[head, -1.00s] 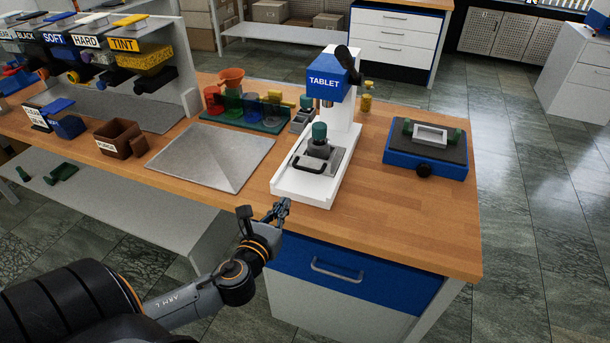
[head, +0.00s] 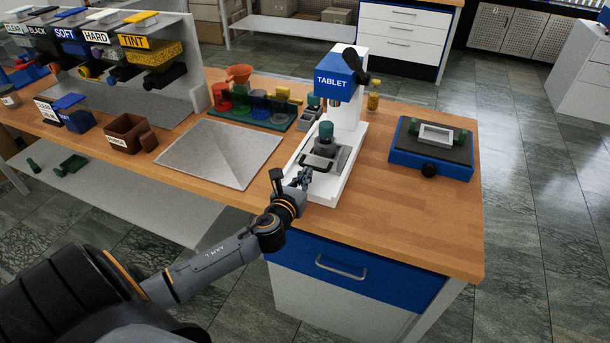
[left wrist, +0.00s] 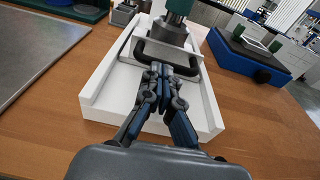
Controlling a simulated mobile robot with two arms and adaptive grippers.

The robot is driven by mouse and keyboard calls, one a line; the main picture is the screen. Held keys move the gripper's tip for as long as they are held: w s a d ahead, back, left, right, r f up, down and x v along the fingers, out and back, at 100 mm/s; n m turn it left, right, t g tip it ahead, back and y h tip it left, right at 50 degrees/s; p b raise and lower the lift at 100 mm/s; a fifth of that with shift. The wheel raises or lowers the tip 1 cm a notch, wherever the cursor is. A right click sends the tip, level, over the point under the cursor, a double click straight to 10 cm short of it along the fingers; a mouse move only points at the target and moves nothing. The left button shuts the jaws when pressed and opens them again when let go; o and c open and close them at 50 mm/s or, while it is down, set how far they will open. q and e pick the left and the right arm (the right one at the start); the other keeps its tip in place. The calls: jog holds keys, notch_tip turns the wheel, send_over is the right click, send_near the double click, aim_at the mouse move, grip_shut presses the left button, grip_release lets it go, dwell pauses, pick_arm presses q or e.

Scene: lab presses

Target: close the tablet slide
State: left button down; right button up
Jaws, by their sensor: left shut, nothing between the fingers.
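The white tablet press (head: 347,124) with a blue "TABLET" head stands on the wooden bench. Its slide (head: 339,158) is a grey plate with a black bar handle (head: 318,163) at the front and a green-topped die (head: 325,137) on it. In the left wrist view the handle (left wrist: 168,55) lies just ahead of my left gripper (left wrist: 162,72). My left gripper (head: 303,177) is shut and empty, its fingertips at the handle's front; whether they touch it I cannot tell. My right gripper is not in view.
A grey metal sheet (head: 220,153) lies left of the press. A blue-based device (head: 431,150) stands to the right. A green tray (head: 250,118) with coloured cups sits behind the sheet. The bench front right of the press is clear.

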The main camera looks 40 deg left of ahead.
aim_at(314, 158)
pick_arm(q)
jog(key=x, duration=0.5)
jog(key=r+x, duration=0.1)
jog(key=x, duration=0.1)
jog(key=shift+w, duration=0.45)
jog(key=shift+r, duration=0.1)
jog(key=shift+a, duration=0.1)
